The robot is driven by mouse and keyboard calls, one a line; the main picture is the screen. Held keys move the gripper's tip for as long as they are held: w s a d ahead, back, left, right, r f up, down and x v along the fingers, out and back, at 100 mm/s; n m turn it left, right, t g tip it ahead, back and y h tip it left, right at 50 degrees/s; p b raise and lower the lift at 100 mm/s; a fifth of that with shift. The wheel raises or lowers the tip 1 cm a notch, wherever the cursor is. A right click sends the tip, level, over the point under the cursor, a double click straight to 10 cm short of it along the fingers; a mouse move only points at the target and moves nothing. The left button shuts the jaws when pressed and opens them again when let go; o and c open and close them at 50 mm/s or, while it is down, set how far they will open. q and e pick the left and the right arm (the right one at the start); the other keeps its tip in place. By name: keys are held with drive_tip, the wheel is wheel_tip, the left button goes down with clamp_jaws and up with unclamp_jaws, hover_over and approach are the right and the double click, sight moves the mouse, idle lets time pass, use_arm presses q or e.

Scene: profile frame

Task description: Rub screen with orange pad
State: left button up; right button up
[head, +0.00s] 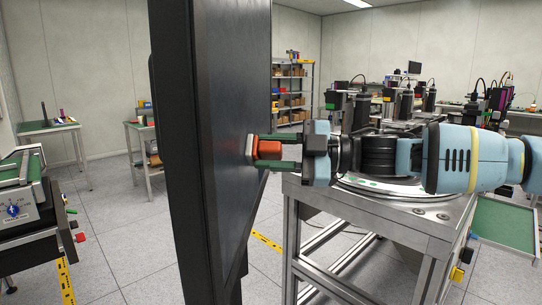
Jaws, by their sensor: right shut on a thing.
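The screen (218,120) is a tall dark panel seen at a steep angle, standing upright left of the picture's middle. My right gripper (272,151) reaches in from the right, with its green fingers shut on the orange pad (268,150). The pad's pale front side is at the screen's dark face and appears to touch it, around mid-height of the view. The fingers partly cover the pad above and below. My left gripper is not in view.
A metal-framed stand (380,222) is below my right arm. A machine (30,215) with a blue dial is at the left edge. Small tables (48,127) and a shelf of boxes (291,85) stand behind. Grey floor is open around the screen.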

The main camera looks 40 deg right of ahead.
drive_tip(key=shift+w+d+b, duration=0.4)
drive_tip(key=shift+w+d, duration=0.55)
drive_tip(key=shift+d, duration=0.05)
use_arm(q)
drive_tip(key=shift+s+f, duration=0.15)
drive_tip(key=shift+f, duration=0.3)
use_arm(e)
drive_tip(key=shift+r, duration=0.1)
